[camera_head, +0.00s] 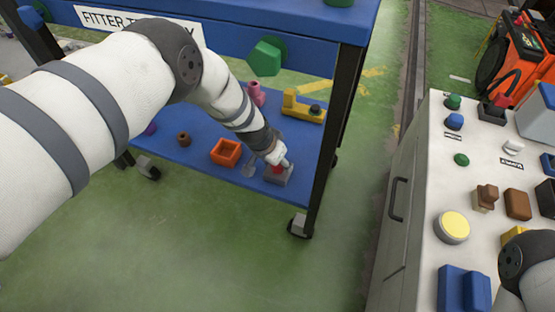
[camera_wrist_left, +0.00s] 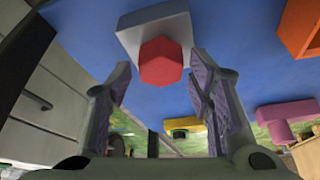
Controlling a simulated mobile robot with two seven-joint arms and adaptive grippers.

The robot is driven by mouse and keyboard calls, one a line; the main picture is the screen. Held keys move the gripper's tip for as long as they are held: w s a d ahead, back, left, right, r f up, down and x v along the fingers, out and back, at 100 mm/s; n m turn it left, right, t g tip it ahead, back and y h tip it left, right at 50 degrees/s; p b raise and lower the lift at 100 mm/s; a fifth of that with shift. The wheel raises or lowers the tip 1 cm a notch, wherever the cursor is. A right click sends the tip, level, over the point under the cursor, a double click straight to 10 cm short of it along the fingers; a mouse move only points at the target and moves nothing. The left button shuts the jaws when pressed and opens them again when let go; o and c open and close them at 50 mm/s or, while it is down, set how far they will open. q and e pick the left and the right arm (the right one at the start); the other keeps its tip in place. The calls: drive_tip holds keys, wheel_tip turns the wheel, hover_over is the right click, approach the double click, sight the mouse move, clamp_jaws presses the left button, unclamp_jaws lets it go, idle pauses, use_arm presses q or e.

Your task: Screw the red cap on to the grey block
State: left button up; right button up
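The grey block (camera_head: 277,180) sits near the front right edge of the cart's blue lower shelf. The red cap (camera_head: 277,170) is on top of it, partly hidden by my left gripper (camera_head: 282,158). My left gripper's fingers (camera_wrist_left: 160,66) are spread, one on each side of the cap, with a visible gap on both sides. How tightly the cap sits on the block cannot be told. My right gripper is out of view; only part of that arm shows.
An orange open box (camera_head: 226,153), a brown piece (camera_head: 184,139), a pink piece (camera_head: 257,95) and a yellow piece (camera_head: 303,107) share the shelf. A black cart post (camera_head: 328,150) stands just right of the block. A white cabinet (camera_head: 415,170) with many parts is further right.

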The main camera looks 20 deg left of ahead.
use_arm(q)
clamp_jaws()
drive_tip(key=m+h+b, duration=0.1)
drive_tip(key=m+b, duration=0.1)
drive_tip(key=m, duration=0.1)
drive_tip(key=shift+f+g, duration=0.15)
drive_tip(key=shift+g, duration=0.25)
drive_tip(key=shift+m+h+b, duration=0.5)
drive_tip(key=shift+m+b, duration=0.65)
drive_tip(key=shift+m, duration=0.05)
drive_tip(key=shift+m+g, duration=0.3)
